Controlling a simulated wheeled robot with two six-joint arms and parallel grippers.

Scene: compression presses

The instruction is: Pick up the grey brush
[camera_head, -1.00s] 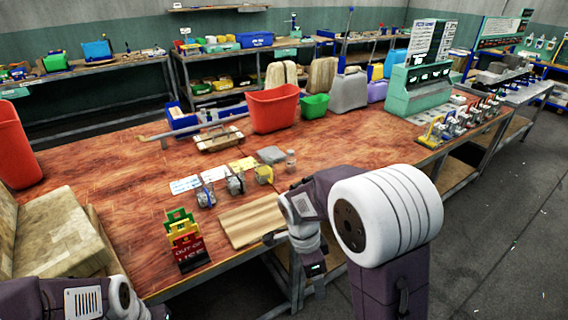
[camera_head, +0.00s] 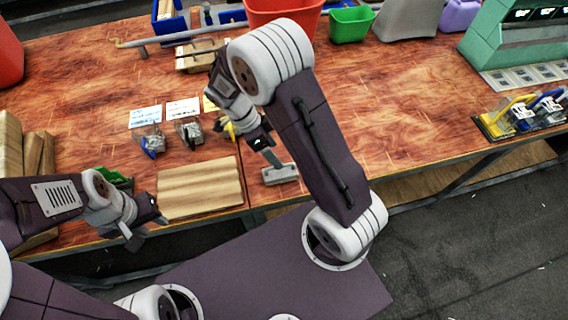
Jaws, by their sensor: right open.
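A grey flat-headed piece that looks like the grey brush (camera_head: 281,174) lies at the front edge of the red-brown table (camera_head: 410,110), right of the wooden board. A narrow grey part slants up from it toward my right gripper (camera_head: 265,147). My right gripper is open, just above and left of the brush head. I cannot tell whether its fingers touch the brush or stand around the narrow part. My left gripper (camera_head: 146,226) hangs at the table's front edge, left of and below the board, well away from the brush. Its jaws are too small to read.
A wooden board (camera_head: 200,188) lies at the front edge. Small metal clamps (camera_head: 189,132) and white cards (camera_head: 183,108) lie behind it. A red bin (camera_head: 283,12) and a green bin (camera_head: 351,24) stand at the back. The table right of my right arm is largely clear.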

